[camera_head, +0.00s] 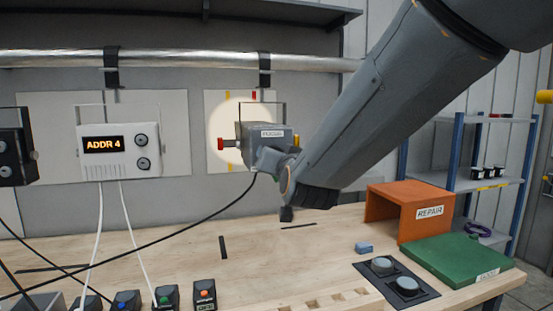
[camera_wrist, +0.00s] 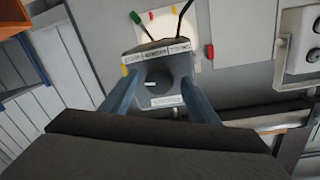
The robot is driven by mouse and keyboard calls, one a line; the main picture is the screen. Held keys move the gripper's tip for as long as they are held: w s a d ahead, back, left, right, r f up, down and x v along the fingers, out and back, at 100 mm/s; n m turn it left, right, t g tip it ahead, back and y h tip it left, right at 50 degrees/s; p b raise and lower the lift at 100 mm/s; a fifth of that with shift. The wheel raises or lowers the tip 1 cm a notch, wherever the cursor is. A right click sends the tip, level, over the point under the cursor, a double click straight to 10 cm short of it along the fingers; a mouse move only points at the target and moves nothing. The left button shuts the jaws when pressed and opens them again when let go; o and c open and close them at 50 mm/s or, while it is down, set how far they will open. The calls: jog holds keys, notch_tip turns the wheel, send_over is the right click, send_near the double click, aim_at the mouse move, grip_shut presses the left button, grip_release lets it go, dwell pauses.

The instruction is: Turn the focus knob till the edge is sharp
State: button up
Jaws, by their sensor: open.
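The grey lamp box (camera_head: 258,132) with a small label hangs in a bracket at the back wall. It throws a round pale light patch (camera_head: 222,120) on the white panel; how sharp its rim is, I cannot judge well at this size. In the wrist view the dark round focus knob (camera_wrist: 158,82), with a white pointer mark, sits on the box face. My gripper (camera_wrist: 160,88) is open, with one blue-grey finger on each side of the knob. I cannot tell whether they touch it. In the head view my gripper (camera_head: 276,163) is at the box, partly hiding its lower front.
An ADDR 4 display unit (camera_head: 117,151) hangs to the left. Several button boxes (camera_head: 166,297) line the bench front. An orange REPAIR bin (camera_head: 398,203), a green tray (camera_head: 455,260) and a black two-button plate (camera_head: 372,271) stand right. The middle bench is mostly clear.

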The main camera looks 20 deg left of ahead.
jog(key=shift+s, duration=0.1)
jog(key=b+v, duration=0.2)
jog(key=v, duration=0.5)
jog(key=shift+s+d, duration=0.15)
jog(key=shift+s, duration=0.15)
dwell(0.4)
jog(key=w+a+n+p, duration=0.3)
jog(key=w+n+p, duration=0.1)
jog(key=w+p, duration=0.2)
jog(key=shift+w+r+t, duration=0.15)
jog(key=shift+w+t, duration=0.15)
jog(key=shift+w, duration=0.15)
jog(key=shift+a, duration=0.15)
